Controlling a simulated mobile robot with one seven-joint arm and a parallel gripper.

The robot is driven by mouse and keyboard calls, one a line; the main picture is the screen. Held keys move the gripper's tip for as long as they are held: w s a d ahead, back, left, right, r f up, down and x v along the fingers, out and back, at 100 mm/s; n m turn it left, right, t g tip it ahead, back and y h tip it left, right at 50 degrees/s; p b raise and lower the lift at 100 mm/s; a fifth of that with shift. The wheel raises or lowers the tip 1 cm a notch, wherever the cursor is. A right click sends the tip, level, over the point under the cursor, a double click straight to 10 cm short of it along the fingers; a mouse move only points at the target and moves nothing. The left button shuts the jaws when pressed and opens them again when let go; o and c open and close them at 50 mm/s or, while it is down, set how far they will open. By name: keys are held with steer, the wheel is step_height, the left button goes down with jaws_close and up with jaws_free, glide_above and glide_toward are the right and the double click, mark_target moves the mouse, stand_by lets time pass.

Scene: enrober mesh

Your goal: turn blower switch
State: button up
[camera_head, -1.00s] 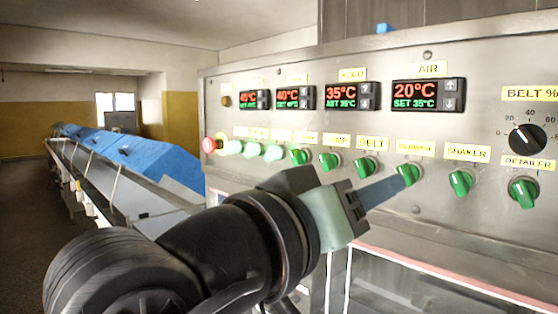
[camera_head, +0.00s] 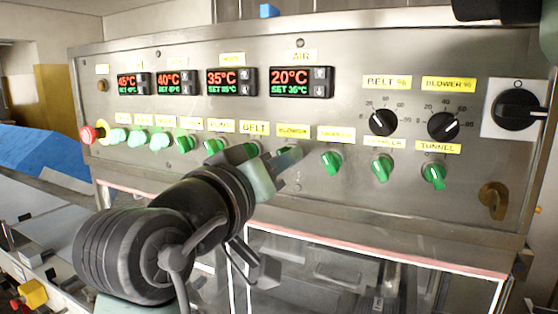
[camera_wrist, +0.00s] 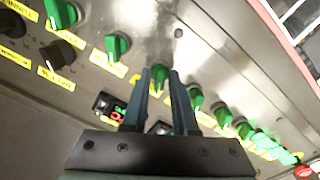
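The green blower switch (camera_wrist: 160,77) is a rotary knob on the steel control panel (camera_head: 200,118). Its yellow label (camera_head: 293,131) shows above it in the head view, where my gripper (camera_head: 294,155) covers most of the knob. In the wrist view my gripper (camera_wrist: 160,72) has its two long fingers spread apart. The blower switch stands between the fingertips, with one finger on each side. Whether either finger touches it I cannot tell. The knob's grip looks roughly upright in the wrist view.
The green shaker switch (camera_head: 331,162) is close right of my gripper; further green knobs (camera_head: 381,168) continue along the row. Above are temperature displays (camera_head: 302,82) and black dials (camera_head: 443,126). A red button (camera_head: 88,134) is at the left end. Glass doors (camera_head: 370,280) lie below.

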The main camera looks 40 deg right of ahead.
jaws_close()
steer(key=m+b, duration=0.7)
steer(key=m, duration=0.4)
steer(key=shift+m+b, duration=0.3)
steer(key=shift+b, duration=0.1)
steer(key=shift+m, duration=0.3)
steer(key=shift+r, duration=0.1)
steer(key=shift+o, duration=1.8)
jaws_free()
steer(key=shift+a, duration=0.1)
